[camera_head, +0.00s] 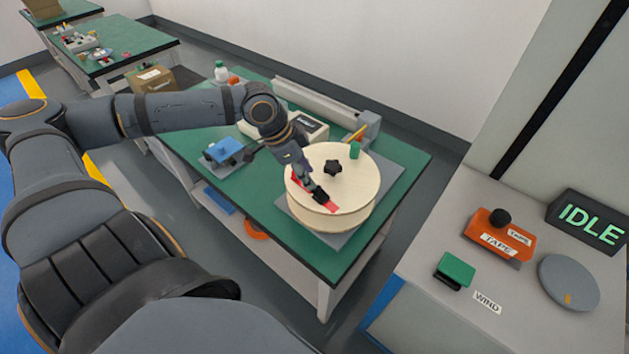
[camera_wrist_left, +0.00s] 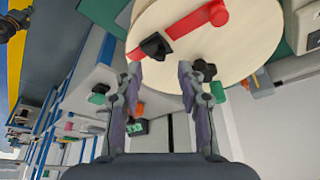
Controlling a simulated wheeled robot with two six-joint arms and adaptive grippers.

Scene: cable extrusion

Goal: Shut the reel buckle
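The reel (camera_head: 350,180) is a pale round drum on a grey plate on the green table. Its red buckle (camera_head: 331,207) lies across the top face near the front edge. In the left wrist view, the reel (camera_wrist_left: 240,40) fills the top, and the red buckle (camera_wrist_left: 190,23) has a black block (camera_wrist_left: 155,46) at one end. My left gripper (camera_head: 314,188) is over the reel beside the buckle. In the left wrist view, its two fingers (camera_wrist_left: 158,72) are apart with nothing seen between them, close to the black block. Contact cannot be told. My right gripper is not in view.
A black star knob (camera_head: 333,168) and a green peg (camera_head: 354,151) stand up from the reel. A blue-topped device (camera_head: 222,152) sits on the table to the left. A side counter at right holds an orange TAPE box (camera_head: 498,236), a green button (camera_head: 455,269) and an IDLE display (camera_head: 590,222).

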